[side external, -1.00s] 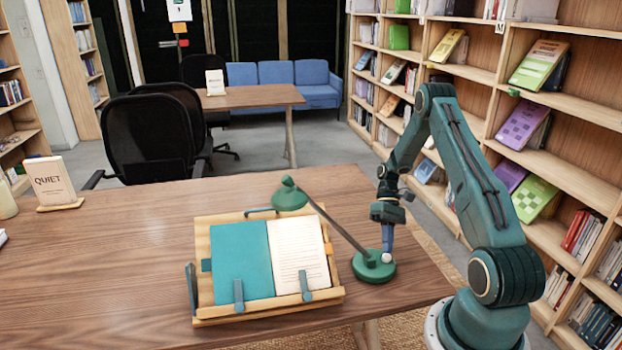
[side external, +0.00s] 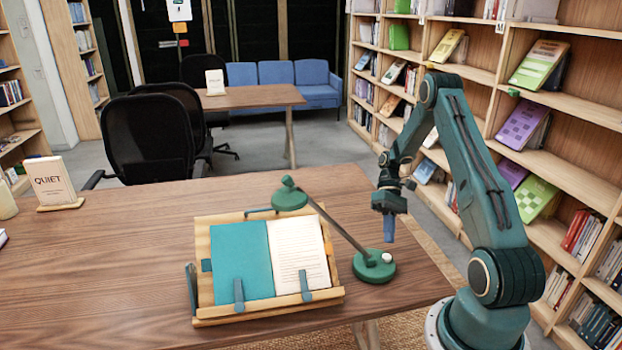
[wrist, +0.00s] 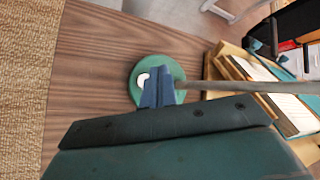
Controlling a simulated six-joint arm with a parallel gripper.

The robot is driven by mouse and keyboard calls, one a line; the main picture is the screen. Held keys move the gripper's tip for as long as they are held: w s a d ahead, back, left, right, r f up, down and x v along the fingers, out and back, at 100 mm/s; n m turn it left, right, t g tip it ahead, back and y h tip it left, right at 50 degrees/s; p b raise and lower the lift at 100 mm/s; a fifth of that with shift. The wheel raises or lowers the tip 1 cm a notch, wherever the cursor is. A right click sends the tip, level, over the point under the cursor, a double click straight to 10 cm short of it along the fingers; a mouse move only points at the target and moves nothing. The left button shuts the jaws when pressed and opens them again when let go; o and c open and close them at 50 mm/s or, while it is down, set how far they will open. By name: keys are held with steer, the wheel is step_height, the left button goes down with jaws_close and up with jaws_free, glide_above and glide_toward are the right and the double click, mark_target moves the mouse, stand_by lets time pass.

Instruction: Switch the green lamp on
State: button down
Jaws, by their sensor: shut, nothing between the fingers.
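The green lamp (side external: 374,266) stands on the table to the right of the book stand, its arm slanting up left to a green shade (side external: 290,196) over the open book. A white button (side external: 387,257) sits on top of its round base. My gripper (side external: 389,240) is shut and empty, above the lamp base and apart from it. In the wrist view the shut blue fingers (wrist: 158,97) overlap the green base (wrist: 178,76), with the white button (wrist: 142,80) showing just left of them. No glow from the shade is clear to see.
A wooden book stand (side external: 202,240) holds an open book (side external: 242,262) left of the lamp. A QUIET sign (side external: 52,182) stands at the table's left. A bookshelf (side external: 560,160) rises behind my arm at right. The table (side external: 120,270) between sign and stand is clear.

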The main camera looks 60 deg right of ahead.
step_height(320, 180, up, 3)
steer(key=shift+f, duration=0.15)
stand_by(0.5)
steer(key=w+a+r+n+t+h, duration=0.1)
steer(key=w+a+r+h, duration=0.15)
steer(key=a+r, duration=0.55)
steer(key=w+a+r+n+t+h, duration=0.1)
steer(key=a+r+t+h, duration=0.15)
steer(key=a+r, duration=0.55)
steer(key=s+a+r+n+t+h, duration=0.1)
steer(key=s+a+r+t+h, duration=0.2)
steer(key=s+a+r+t, duration=0.3)
steer(key=shift+s+a+r+n, duration=0.3)
steer(key=shift+s+a+r, duration=1.5)
steer(key=shift+s, duration=0.65)
